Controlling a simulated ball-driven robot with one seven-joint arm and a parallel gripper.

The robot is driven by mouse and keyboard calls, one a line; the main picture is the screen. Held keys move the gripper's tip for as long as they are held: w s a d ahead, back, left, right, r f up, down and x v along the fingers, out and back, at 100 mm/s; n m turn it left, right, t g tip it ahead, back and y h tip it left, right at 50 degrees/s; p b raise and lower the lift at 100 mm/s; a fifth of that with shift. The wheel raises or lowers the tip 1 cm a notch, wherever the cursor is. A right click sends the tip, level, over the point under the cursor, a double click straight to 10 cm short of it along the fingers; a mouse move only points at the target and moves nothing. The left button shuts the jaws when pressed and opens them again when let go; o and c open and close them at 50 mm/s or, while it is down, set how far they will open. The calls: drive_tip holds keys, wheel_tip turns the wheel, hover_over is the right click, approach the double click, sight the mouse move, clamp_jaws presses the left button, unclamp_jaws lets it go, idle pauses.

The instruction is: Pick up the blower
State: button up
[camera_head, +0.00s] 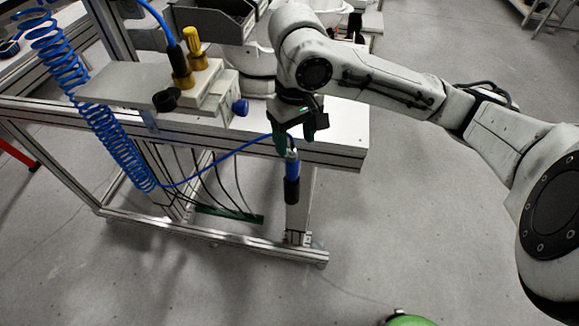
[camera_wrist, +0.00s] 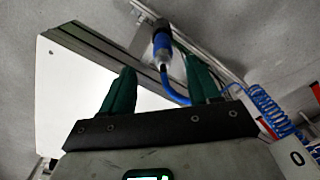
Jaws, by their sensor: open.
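The blower (camera_head: 292,178), a slim blue and black tool with a pale collar, hangs upright against the front edge of the bench, with a blue hose at its upper end. In the wrist view the blower (camera_wrist: 162,45) lies past the fingertips, nearer the right finger. My gripper (camera_head: 291,140) is just above the blower at the bench edge, pointing down. In the wrist view my gripper (camera_wrist: 160,68) has its two green fingers apart, with nothing clearly held. Whether a finger touches the blower or hose cannot be told.
The bench top (camera_head: 342,125) is white with an aluminium frame. A coiled blue hose (camera_head: 115,140) hangs at the left. A grey unit with yellow and blue knobs (camera_head: 205,90) stands on the bench. A dark bin (camera_head: 215,20) is behind. The floor (camera_head: 400,230) at the right is mostly clear.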

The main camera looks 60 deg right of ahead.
sight(292, 161)
drive_tip(key=f, duration=0.8)
drive_tip(key=shift+w+f, duration=0.1)
drive_tip(key=shift+w, duration=0.15)
drive_tip(key=shift+c, duration=0.2)
drive_tip(key=c, duration=0.8)
